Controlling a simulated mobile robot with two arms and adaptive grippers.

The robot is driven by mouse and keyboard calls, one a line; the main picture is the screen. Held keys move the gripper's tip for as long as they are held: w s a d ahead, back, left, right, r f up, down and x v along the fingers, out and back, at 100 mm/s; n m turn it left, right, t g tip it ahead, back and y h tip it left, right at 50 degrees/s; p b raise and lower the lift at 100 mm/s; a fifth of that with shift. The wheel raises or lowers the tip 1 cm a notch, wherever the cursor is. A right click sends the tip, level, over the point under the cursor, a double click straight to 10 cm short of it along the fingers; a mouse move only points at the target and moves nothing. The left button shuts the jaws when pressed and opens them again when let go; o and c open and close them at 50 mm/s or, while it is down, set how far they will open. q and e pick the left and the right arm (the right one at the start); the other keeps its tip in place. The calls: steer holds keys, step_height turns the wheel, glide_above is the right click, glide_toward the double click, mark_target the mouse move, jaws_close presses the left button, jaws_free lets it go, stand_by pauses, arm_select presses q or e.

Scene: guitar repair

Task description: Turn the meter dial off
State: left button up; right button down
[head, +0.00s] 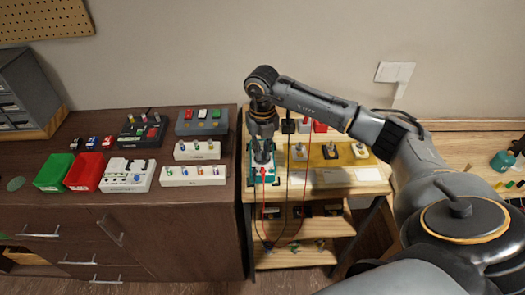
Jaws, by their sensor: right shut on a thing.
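The meter (269,180) is a small teal-edged box with a pale face, near the front left edge of the light wooden shelf. A red plug sits on its face, and red and dark leads hang down from it. My right gripper (263,157) points straight down over the meter and is shut at the meter's top face. The dial is hidden by the fingers, so its setting cannot be told. My left gripper is not in view.
The light wooden shelf (347,188) also holds a yellow board with several small parts. A dark cabinet (210,233) to the left carries red (84,172) and green (53,172) bins and several pedal-like boxes. Cables hang in front of the lower shelves.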

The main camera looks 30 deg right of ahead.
steer(key=shift+m, duration=1.2)
steer(key=c, duration=1.4)
jaws_free()
step_height(320, 180, up, 12)
